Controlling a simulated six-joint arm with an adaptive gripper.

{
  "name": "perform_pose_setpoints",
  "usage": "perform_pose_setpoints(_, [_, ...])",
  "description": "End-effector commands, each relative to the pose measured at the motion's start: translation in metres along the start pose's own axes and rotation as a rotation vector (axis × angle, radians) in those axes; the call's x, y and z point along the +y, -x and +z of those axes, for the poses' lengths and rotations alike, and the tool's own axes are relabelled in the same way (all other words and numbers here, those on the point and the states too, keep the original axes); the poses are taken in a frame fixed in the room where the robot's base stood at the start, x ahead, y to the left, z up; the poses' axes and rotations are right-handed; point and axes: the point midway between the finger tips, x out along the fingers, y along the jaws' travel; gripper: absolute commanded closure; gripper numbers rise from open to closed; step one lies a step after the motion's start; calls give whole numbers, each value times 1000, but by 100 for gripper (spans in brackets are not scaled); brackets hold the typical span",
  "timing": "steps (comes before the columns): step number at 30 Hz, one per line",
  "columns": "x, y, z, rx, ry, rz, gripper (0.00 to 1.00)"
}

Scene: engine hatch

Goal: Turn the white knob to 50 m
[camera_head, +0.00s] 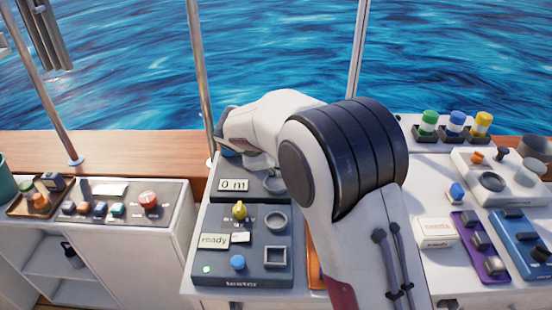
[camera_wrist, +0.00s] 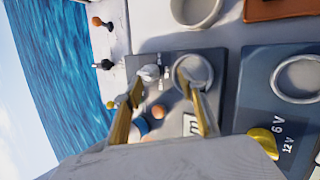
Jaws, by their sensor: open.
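The white knob (camera_wrist: 149,73) stands on a small dark panel (camera_wrist: 222,62) in the wrist view. In the head view my arm hides it. The panel's display (camera_head: 233,185) reads "0 m" in the head view; only an "m" shows on it in the wrist view (camera_wrist: 193,126). My gripper (camera_wrist: 160,78) is open and empty, its two yellowish fingers spread over the panel. The knob appears near the fingertips, closer to the left finger; I cannot tell whether they touch. In the head view the fingers are hidden behind my wrist.
An orange button (camera_wrist: 158,111) and a round ring (camera_wrist: 194,72) sit on the same panel. Nearer in the head view is a tester panel with a yellow knob (camera_head: 240,211) and blue button (camera_head: 238,262). A red button (camera_head: 148,199) is left; a purple panel (camera_head: 480,247) is right.

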Motion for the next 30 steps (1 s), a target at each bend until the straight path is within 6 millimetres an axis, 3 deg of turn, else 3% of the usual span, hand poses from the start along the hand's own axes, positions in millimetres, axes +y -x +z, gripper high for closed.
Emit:
perform_pose_setpoints(21, [15,8,-11,-75,953,76,59])
perform_pose_setpoints(30, [18,9,-12,-93,1100,83,59])
